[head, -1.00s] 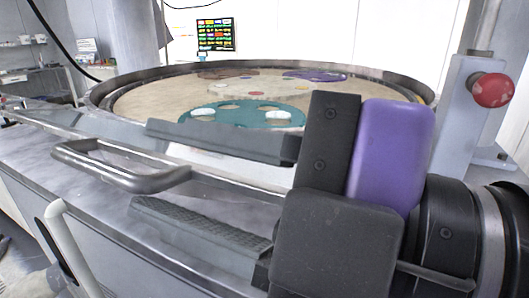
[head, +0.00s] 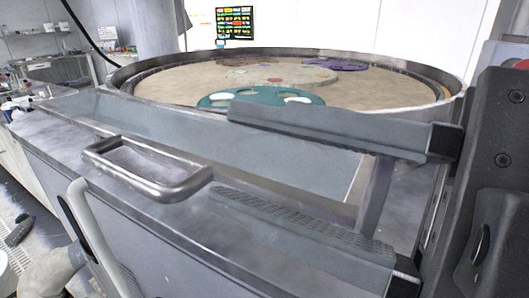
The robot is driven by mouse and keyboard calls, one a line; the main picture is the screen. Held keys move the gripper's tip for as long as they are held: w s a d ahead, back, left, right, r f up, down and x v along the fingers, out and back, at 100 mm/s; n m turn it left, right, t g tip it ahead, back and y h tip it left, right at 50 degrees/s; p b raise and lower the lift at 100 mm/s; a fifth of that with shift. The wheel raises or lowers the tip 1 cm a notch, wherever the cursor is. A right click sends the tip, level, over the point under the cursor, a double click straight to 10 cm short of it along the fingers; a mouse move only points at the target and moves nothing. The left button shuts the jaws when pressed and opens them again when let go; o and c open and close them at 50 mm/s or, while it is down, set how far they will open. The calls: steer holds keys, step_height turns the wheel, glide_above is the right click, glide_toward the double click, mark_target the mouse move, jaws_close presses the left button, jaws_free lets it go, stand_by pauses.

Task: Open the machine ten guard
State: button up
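The guard (head: 110,112) is a clear, flat-looking panel in a metal frame along the near side of the round polishing machine. A U-shaped metal handle (head: 150,187) stands out from its front edge at left of centre. My gripper (head: 224,152) comes in from the right, its two long grey ridged fingers wide apart with nothing between them. The upper finger passes in front of the platen's near rim, and the lower finger lies over the front panel. The fingertips are just right of the handle's right end. I cannot tell the depth gap between them.
Behind the guard is the round tan platen (head: 370,92) with a teal carrier disc (head: 215,99) and a purple one (head: 342,65). A pale upright bar (head: 90,235) and a gloved hand (head: 52,272) show at lower left. A workbench stands at far left.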

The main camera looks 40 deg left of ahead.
mark_target(352, 193)
steer(key=shift+b+v, duration=0.35)
steer(key=shift+v, duration=1.8)
